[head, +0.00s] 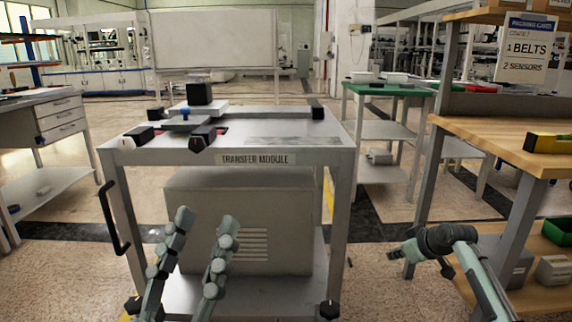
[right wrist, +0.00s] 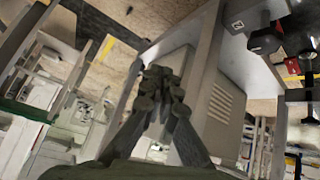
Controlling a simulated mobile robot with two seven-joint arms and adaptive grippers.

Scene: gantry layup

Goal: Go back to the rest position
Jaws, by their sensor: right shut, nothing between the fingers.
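The transfer module cart (head: 130,158) stands in front of me, a grey metal table with a label on its front edge. My left gripper (head: 206,219) points up in front of the cart, its two fingers apart with nothing visible between them. My right gripper (head: 400,252) is at the lower right in the head view, between the cart and the wooden bench. In the right wrist view its fingers (right wrist: 163,82) are together and empty, with the cart's leg and box behind them. Neither gripper visibly holds anything.
Black and grey fixture parts (head: 199,94) lie on the cart top. A wooden bench (head: 500,140) with a yellow tool (head: 548,143) and lower shelf stands close at right. A green-topped table (head: 388,89) is behind it. A drawer bench (head: 35,112) stands left. Floor between cart and bench is open.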

